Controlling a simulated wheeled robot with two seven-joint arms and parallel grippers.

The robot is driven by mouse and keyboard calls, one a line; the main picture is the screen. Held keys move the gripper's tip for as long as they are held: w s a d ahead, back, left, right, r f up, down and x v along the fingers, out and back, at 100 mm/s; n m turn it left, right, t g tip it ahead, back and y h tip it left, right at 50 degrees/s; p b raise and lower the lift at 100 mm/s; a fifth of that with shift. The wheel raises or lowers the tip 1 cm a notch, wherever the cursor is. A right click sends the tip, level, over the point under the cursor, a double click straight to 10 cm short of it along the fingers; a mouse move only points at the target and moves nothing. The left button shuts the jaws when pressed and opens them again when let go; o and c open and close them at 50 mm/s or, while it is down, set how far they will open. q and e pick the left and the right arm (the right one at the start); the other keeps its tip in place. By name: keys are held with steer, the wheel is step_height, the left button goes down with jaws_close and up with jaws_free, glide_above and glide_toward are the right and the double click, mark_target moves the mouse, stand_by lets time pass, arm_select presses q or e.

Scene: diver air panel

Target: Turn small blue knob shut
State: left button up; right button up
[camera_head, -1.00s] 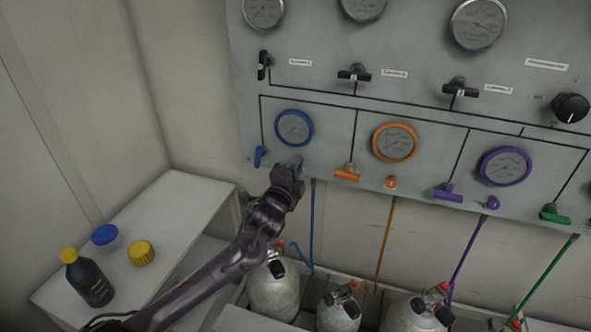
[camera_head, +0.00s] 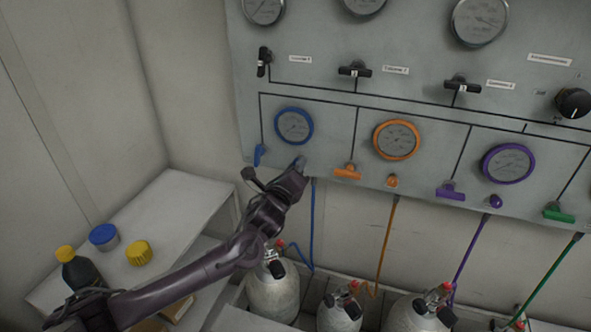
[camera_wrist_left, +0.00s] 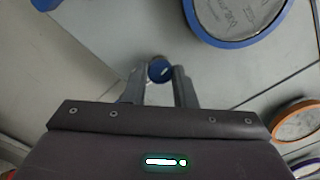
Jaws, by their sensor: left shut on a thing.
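The small blue knob (camera_wrist_left: 160,70) sits between the two fingertips of my left gripper (camera_wrist_left: 159,80) in the left wrist view. The fingers are shut on it from both sides. In the head view my left gripper (camera_head: 299,170) reaches the panel just below the blue-rimmed gauge (camera_head: 294,126), and it mostly hides the knob. The larger blue valve handle (camera_head: 259,155) is to the left of the gripper, apart from it. My right gripper is not in view.
The grey panel (camera_head: 420,105) carries orange (camera_head: 347,171), purple (camera_head: 450,191) and green (camera_head: 559,213) handles to the right. Several gas cylinders (camera_head: 272,296) stand below. A white shelf (camera_head: 165,205) at left holds a dark bottle (camera_head: 80,272) and blue (camera_head: 103,236) and yellow (camera_head: 139,252) lids.

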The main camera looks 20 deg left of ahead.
arm_select(q)
steer(key=shift+f+m, duration=0.15)
steer(key=shift+m, duration=0.85)
steer(key=o, duration=1)
steer(key=shift+s, duration=0.1)
steer(key=s+b, duration=0.2)
steer(key=s, duration=0.5)
steer(key=shift+s+a+b, duration=0.15)
steer(key=shift+s+b, duration=0.2)
steer(key=shift+b, duration=0.05)
